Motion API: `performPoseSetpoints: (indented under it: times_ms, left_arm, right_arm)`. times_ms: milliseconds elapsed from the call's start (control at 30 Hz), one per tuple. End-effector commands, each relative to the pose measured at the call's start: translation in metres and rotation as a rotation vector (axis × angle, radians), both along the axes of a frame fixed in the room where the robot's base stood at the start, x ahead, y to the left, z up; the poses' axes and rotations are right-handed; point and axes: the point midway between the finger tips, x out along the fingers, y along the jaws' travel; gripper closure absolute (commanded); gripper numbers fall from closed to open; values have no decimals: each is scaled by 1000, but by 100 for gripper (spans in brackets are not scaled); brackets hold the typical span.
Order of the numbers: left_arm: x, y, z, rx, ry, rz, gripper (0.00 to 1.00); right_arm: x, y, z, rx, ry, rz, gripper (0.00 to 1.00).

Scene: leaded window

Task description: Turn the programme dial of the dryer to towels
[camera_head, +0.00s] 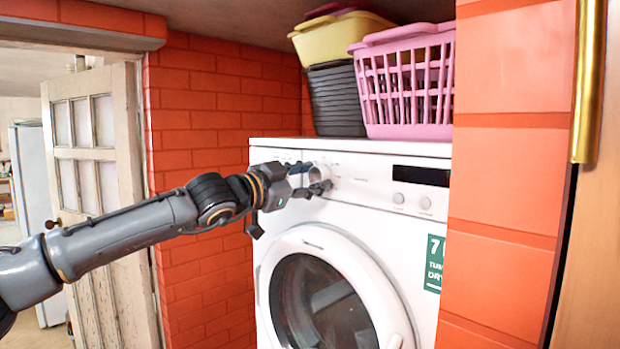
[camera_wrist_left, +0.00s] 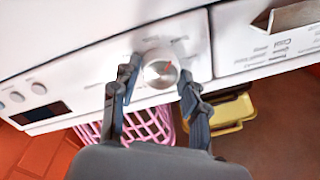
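The white dryer (camera_head: 345,240) stands in a brick alcove, its round door shut. Its silver programme dial (camera_head: 319,173) is at the left of the control panel. My left gripper (camera_head: 308,180) is at the panel with one finger on each side of the dial. In the wrist view the left gripper (camera_wrist_left: 160,80) is open, with a narrow gap seeming to remain beside the dial. The programme labels are too blurred to read. My right gripper is not in view.
A pink basket (camera_head: 408,85), a yellow basket (camera_head: 335,38) and a dark ribbed basket (camera_head: 335,100) stand on the dryer. An orange brick pillar (camera_head: 508,130) borders the right side.

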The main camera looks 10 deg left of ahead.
Motion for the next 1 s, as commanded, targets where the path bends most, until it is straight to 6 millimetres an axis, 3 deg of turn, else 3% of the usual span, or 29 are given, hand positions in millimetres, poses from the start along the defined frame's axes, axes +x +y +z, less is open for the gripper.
performPoseSetpoints:
  times_ms: [100,467,1000]
  left_arm:
    - [0,0,-1,1,1,0,34]
    - [-4,3,0,-1,0,1,34]
    - [-89,54,-4,0,-2,1,34]
  right_arm:
    - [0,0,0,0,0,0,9]
    - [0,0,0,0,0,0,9]
    - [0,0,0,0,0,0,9]
